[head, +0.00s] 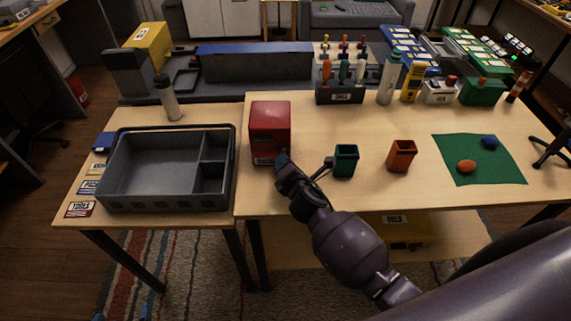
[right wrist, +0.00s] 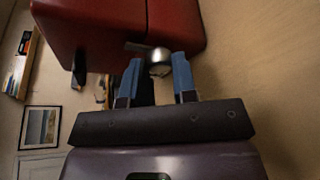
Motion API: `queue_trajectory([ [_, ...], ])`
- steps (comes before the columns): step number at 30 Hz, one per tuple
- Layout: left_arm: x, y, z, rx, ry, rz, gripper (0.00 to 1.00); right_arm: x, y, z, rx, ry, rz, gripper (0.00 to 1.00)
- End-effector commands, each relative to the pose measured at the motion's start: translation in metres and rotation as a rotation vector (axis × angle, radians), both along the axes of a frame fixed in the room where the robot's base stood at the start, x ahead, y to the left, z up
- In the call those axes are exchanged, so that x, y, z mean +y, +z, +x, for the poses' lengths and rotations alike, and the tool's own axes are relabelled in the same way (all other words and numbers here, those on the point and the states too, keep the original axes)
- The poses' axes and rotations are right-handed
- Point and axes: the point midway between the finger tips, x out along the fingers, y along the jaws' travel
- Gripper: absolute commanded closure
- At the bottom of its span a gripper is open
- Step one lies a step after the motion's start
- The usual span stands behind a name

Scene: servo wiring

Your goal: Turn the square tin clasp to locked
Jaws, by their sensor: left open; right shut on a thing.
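The square tin, a red box (head: 270,122), stands upright at the left end of the right-hand table. It also fills the top of the right wrist view (right wrist: 100,25). A metal clasp with a round knob (right wrist: 159,58) sticks out from the tin. My right gripper (head: 283,158) is at the tin's lower front right corner. In the right wrist view its blue fingers stand on either side of the knob, shut on it. The gripper hides the clasp in the head view. My left gripper (head: 122,315) shows only as blue fingertips, apart and empty, at the bottom left edge.
A grey divided tray (head: 150,203) lies on the left table. Right of my right gripper stand a dark green cup (head: 345,160) and an orange cup (head: 401,155). A green mat (head: 490,172) lies further right. Bare tabletop lies in front of the cups.

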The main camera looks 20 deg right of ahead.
Motion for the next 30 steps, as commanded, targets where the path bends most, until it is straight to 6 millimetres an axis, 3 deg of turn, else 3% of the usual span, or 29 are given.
queue_trajectory([
  [2, 0.000, 0.000, 0.000, -0.001, 0.000, 0.000, 0.07, -0.001, 0.001, 0.000, -0.001, -0.002, 0.000, 0.98],
  [3, 0.000, 0.000, 0.000, -0.001, 0.000, 0.000, 0.07, -0.001, 0.001, 0.000, -0.001, -0.002, 0.000, 0.72],
  [8, 0.000, 0.000, 0.000, -0.001, -0.001, 0.001, 0.07, 0.000, 0.000, 0.000, -0.001, -0.001, 0.000, 0.48],
  [20, 0.000, 0.001, 0.000, -0.002, -0.001, 0.001, 0.07, -0.001, 0.002, -0.007, -0.001, -0.001, -0.001, 0.48],
  [30, 0.001, 0.002, -0.001, 0.003, 0.000, 0.001, 0.07, -0.001, 0.014, -0.062, 0.000, 0.000, 0.000, 0.48],
])
